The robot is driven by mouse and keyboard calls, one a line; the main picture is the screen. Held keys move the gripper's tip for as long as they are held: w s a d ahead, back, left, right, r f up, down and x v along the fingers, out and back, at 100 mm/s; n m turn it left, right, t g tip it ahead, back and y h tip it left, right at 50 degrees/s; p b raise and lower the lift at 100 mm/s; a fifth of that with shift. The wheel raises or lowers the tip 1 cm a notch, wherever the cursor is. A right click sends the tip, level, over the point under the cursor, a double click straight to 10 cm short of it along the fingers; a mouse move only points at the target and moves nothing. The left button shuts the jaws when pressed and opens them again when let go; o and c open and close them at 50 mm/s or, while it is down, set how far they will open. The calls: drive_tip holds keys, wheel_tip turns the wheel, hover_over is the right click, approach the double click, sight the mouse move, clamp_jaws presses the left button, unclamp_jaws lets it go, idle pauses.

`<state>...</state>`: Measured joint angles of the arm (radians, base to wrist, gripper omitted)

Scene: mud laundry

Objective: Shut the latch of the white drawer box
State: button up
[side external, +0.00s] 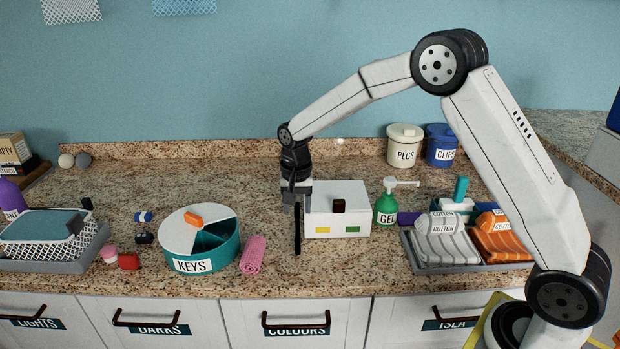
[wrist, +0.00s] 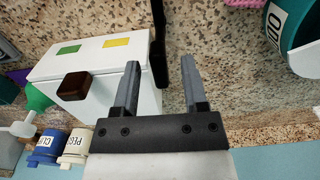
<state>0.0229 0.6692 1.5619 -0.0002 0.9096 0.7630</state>
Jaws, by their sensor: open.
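In the wrist view the bar (wrist: 158,42) shows along the box's side. My gripper (side external: 296,206) points down beside the box's left side. Its fingers (wrist: 160,65) are apart with nothing held, and the bar appears between and beyond their tips. I cannot tell whether they touch it.
PEGS (side external: 403,147) and CLIPS tubs (side external: 441,147) stand behind.

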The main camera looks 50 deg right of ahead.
drive_tip(key=shift+f, duration=0.1)
clamp_jaws()
drive_tip(key=shift+n, duration=0.4)
drive_tip(key=n, duration=0.8)
drive_tip(key=shift+n, duration=0.3)
drive_tip(key=n, duration=0.4)
drive_tip(key=shift+n, duration=2.3)
